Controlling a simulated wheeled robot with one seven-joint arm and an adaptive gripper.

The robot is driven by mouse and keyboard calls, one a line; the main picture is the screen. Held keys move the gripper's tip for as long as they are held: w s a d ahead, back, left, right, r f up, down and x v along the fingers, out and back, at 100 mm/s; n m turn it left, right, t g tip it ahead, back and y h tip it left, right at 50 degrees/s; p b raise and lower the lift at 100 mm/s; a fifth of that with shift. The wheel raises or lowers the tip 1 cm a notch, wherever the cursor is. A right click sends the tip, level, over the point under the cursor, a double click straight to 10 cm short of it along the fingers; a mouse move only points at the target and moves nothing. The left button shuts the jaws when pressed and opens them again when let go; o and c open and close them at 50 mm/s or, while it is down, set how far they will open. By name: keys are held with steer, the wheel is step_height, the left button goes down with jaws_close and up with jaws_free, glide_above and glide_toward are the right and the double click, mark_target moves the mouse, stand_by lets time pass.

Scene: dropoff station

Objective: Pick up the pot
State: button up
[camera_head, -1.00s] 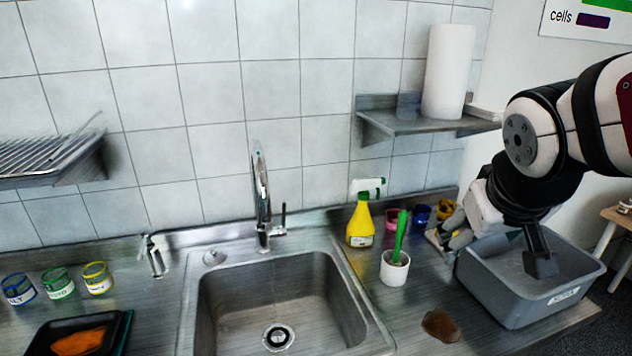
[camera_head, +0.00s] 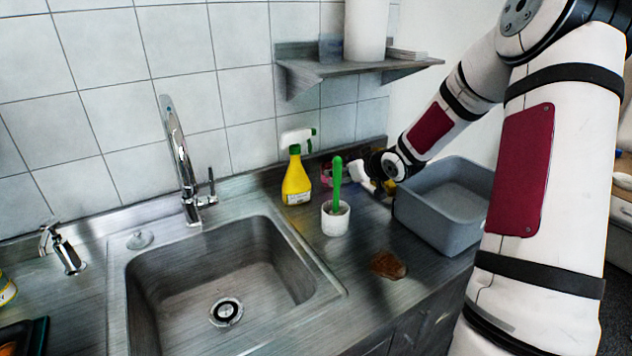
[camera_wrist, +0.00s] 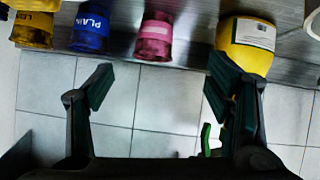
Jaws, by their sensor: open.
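Several small labelled pots stand in a row in the wrist view: a yellow pot (camera_wrist: 33,28), a blue pot (camera_wrist: 92,27) marked PLAIN, and a pink pot (camera_wrist: 155,38). The picture is upside down there. My gripper (camera_wrist: 158,85) is open and empty, its dark fingers apart, with the pink pot beyond and between the fingertips. In the head view the pink pot (camera_head: 326,174) stands right of the spray bottle, and my arm partly hides the row. A white pot (camera_head: 335,221) holding a green-handled brush (camera_head: 337,185) stands in front.
A yellow spray bottle (camera_head: 297,182) stands beside the pink pot, close to my right finger in the wrist view (camera_wrist: 246,45). A grey tub (camera_head: 440,224) is at the right. The sink (camera_head: 150,290) is at left, a shelf (camera_head: 350,66) above. A brown patch (camera_head: 388,265) lies on the counter.

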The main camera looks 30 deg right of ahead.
mark_target(325, 166)
steer(key=shift+w+d+f+t+y+b, duration=0.15)
steer(key=shift+w+d+f+t, duration=0.15)
steer(key=shift+w+f+t, duration=0.25)
steer(key=shift+w+d+f+t+y+b, duration=0.15)
steer(key=shift+w+d+f+t, duration=0.1)
steer(key=shift+w+f+t, duration=0.25)
steer(key=shift+w+d+m+t, duration=0.3)
steer(key=shift+w+m+t, duration=0.15)
steer(key=shift+w, duration=0.1)
steer(key=shift+a+b+x, duration=0.15)
steer(key=shift+b+x, duration=0.1)
steer(key=shift+x, duration=1.6)
steer(key=shift+a+b+x, duration=0.1)
steer(key=shift+b+x, duration=0.15)
steer(key=shift+x, duration=1.6)
steer(key=c, duration=0.9)
